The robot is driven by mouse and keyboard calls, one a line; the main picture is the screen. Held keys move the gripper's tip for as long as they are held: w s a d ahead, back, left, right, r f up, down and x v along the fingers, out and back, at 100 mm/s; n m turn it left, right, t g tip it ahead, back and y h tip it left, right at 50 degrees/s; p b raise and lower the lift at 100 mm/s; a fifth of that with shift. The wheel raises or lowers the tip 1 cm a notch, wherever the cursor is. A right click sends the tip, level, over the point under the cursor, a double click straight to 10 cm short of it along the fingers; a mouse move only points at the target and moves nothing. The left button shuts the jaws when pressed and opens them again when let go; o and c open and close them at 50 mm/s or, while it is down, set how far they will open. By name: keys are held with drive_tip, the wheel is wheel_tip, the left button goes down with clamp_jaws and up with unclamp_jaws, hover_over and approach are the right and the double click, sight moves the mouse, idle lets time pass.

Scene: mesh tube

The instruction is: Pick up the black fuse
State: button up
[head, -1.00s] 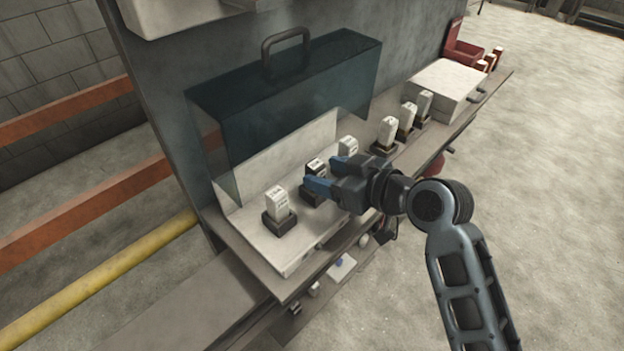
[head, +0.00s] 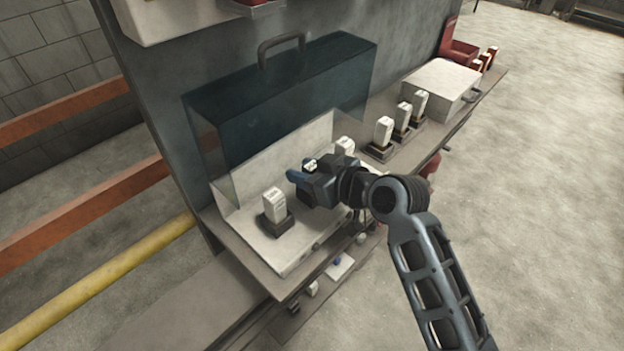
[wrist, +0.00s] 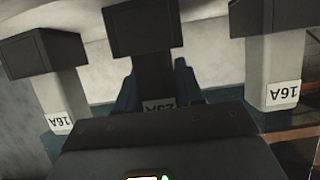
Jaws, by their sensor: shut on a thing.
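The black fuse (head: 310,164) stands in the middle of the row in the open case, mostly hidden by my gripper (head: 303,176) in the head view. In the wrist view, which looks inverted, the fuse (wrist: 155,78) is a dark block with a white label that seems to read 25A. My blue fingers (wrist: 157,88) are on either side of it, shut on it. Its black holder (wrist: 142,30) is at its base, and the fuse still appears to be seated there.
White 16A fuses flank it, one nearer (head: 274,203) and one farther (head: 344,146). The case's dark see-through lid (head: 280,100) stands behind the row. More white fuses (head: 403,116) and a white box (head: 440,84) stand farther along the shelf. Floor to the right is open.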

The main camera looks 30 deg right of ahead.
drive_tip(key=c, duration=0.5)
drive_tip(key=shift+r, duration=0.15)
